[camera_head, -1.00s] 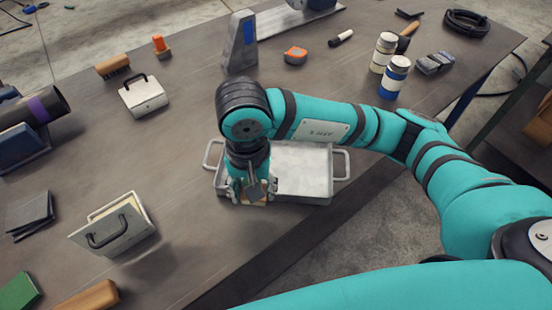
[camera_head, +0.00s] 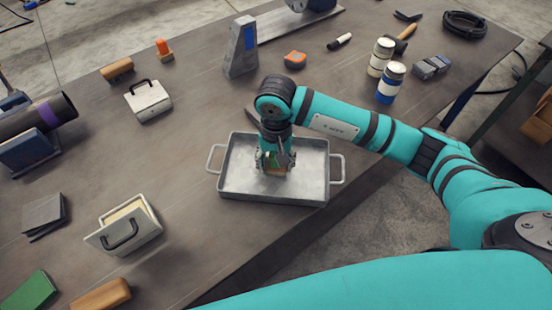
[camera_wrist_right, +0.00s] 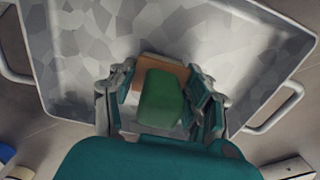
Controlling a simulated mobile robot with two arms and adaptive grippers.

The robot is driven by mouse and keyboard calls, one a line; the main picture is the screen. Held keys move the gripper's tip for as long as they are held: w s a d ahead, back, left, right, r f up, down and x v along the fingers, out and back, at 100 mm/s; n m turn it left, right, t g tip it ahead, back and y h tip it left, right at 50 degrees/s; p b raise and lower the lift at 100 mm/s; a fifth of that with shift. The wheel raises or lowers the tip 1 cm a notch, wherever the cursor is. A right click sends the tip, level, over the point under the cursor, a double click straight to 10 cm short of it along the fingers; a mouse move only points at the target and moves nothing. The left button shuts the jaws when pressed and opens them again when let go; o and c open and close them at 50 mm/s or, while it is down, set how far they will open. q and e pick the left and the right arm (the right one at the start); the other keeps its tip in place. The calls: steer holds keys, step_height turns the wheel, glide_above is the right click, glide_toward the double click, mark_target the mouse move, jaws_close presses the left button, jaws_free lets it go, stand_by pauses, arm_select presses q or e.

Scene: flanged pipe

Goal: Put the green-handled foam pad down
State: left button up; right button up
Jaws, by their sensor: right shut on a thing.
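The foam pad is a tan block (camera_wrist_right: 150,67) with a green handle (camera_wrist_right: 162,98). My right gripper (camera_wrist_right: 164,95) is shut on the handle, one finger on each side. In the head view the right gripper (camera_head: 275,160) points down over the middle of a grey metal tray (camera_head: 308,182), with a bit of the pad (camera_head: 272,170) showing between its fingers. I cannot tell whether the pad touches the tray floor. The tray lies flat on the table and is otherwise empty. My left gripper is not in view.
A hawk-like box with a black handle (camera_head: 125,226) stands to the left. A green block (camera_head: 30,291) and a wooden-handled thing (camera_head: 102,294) lie at the front left. Two jars (camera_head: 391,82) stand at the right. The table around the tray is mostly clear.

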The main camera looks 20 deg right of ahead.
steer(key=shift+f+b, duration=0.2)
steer(key=shift+b, duration=0.1)
steer(key=o, duration=1)
steer(key=shift+r, duration=0.1)
steer(key=shift+r, duration=0.1)
steer(key=shift+r+p, duration=0.2)
steer(key=shift+p, duration=0.1)
step_height(320, 180, up, 10)
steer(key=b, duration=0.3)
steer(key=shift+r, duration=0.85)
